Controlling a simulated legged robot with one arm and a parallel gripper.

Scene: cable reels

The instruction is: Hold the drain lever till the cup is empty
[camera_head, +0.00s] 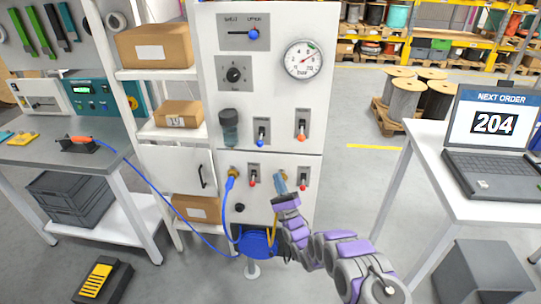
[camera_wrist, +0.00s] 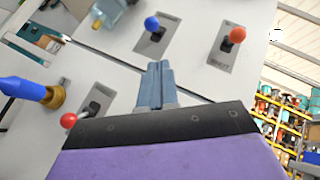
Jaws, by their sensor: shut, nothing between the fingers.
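The cup (camera_head: 229,127) is a dark, translucent bowl on the left of the white panel; its fill level is unclear. Its lower end with a brass fitting shows at the top of the wrist view (camera_wrist: 120,12). A blue-knobbed lever (camera_head: 262,136) sits just right of the cup, and also shows in the wrist view (camera_wrist: 152,24). I cannot read which lever is marked drain. My gripper (camera_head: 279,177) is shut and empty, in front of the lower panel, below the blue-knobbed lever and apart from it. In the wrist view its fingertips (camera_wrist: 157,66) point toward the panel.
An orange-knobbed lever (camera_head: 301,132) is right of the blue one. A red-knobbed lever (camera_head: 253,179) is left of my gripper, another (camera_head: 303,181) right. A blue hose (camera_head: 229,187) plugs into the lower panel. A laptop table (camera_head: 465,206) stands right.

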